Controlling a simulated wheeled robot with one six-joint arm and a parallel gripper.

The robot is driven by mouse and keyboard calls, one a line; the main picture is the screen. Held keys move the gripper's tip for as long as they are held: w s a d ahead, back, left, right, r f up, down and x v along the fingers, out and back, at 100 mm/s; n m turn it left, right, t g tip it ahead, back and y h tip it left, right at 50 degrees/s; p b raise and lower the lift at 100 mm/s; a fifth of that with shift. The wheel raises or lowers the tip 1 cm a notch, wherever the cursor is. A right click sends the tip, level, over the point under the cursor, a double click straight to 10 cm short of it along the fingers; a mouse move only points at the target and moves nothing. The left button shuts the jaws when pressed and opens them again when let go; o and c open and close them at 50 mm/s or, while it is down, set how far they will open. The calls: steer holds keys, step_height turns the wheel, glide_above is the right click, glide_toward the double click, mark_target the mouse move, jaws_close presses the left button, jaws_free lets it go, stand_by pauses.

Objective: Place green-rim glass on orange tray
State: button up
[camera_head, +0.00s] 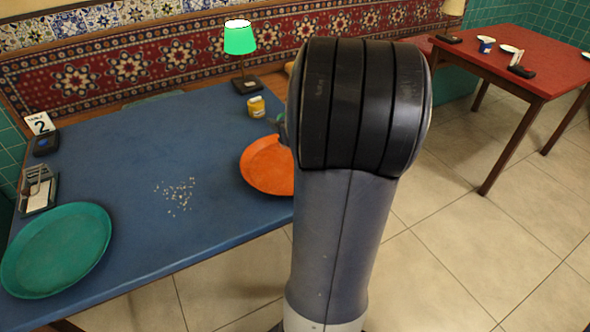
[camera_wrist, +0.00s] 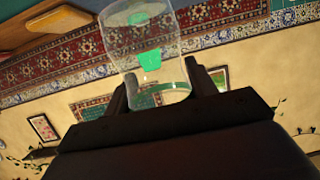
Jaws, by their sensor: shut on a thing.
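The orange tray (camera_head: 262,166) lies on the right end of the blue table, its right part hidden behind my arm. In the wrist view, my gripper (camera_wrist: 160,76) is shut on a clear glass (camera_wrist: 115,42), one dark finger on each side. A green rim shows at the glass's end near the gripper. In the head view my arm hides the gripper and most or all of the glass, so the gap between glass and tray cannot be told.
The blue table (camera_head: 135,150) also holds a teal tray (camera_head: 57,250), scattered white bits (camera_head: 177,195), a yellow jar (camera_head: 256,107), a green lamp (camera_head: 240,40), a table-number sign (camera_head: 40,124) and a napkin holder (camera_head: 38,190). A red table (camera_head: 520,62) stands at the far right.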

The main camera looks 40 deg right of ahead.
step_height(320, 180, down, 10)
steer(key=b, duration=0.4)
steer(key=shift+r, duration=0.1)
steer(key=shift+f+b, duration=0.25)
steer(key=shift+b, duration=0.05)
steer(key=o, duration=1)
steer(key=shift+r, duration=0.1)
steer(key=shift+r, duration=0.25)
steer(key=p+v, duration=0.3)
steer(key=v, duration=0.7)
steer(key=shift+s+r, duration=0.1)
steer(key=shift+s, duration=0.15)
steer(key=shift+s+a+r, duration=0.1)
steer(key=shift+s+a, duration=0.05)
steer(key=shift+s, duration=0.55)
